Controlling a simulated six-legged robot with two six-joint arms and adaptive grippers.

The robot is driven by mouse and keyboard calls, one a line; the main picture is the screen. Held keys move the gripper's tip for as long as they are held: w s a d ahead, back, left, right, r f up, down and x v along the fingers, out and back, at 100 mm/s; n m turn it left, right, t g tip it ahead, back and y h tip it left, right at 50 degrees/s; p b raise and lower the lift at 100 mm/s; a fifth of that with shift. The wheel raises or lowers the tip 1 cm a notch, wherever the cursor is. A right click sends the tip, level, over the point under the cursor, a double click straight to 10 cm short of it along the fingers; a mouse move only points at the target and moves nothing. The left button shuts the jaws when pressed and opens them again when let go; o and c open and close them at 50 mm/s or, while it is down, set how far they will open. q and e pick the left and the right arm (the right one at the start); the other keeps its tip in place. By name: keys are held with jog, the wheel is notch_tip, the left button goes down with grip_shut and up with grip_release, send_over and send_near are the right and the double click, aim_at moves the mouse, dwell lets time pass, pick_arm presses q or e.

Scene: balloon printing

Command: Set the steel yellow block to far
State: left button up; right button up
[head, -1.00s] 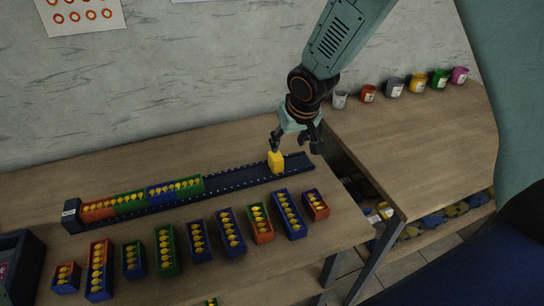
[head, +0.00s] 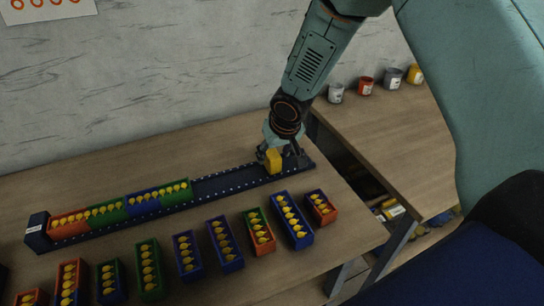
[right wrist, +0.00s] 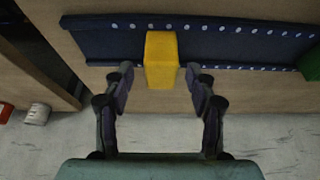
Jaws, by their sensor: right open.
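The yellow block (head: 273,160) stands on the dark blue rail (head: 233,183) near its right end. In the right wrist view the block (right wrist: 161,60) sits across the near edge of the rail (right wrist: 110,38), which has white dots. My right gripper (head: 284,152) is at the block from the wall side. In the right wrist view my right gripper (right wrist: 157,72) is open, with one finger on either side of the block's near end; whether they touch it I cannot tell. My left gripper is not in view.
Red, green and blue boxes (head: 120,210) of yellow pieces fill the rail's left part. Several similar boxes (head: 225,243) stand in a row in front of it. Paint cans (head: 366,85) stand on the side table (head: 400,145). A gap separates the tables.

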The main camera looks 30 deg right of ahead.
aim_at(273, 155)
jog(key=shift+x, duration=1.5)
jog(key=shift+a, duration=0.1)
jog(key=shift+c, duration=0.4)
grip_shut()
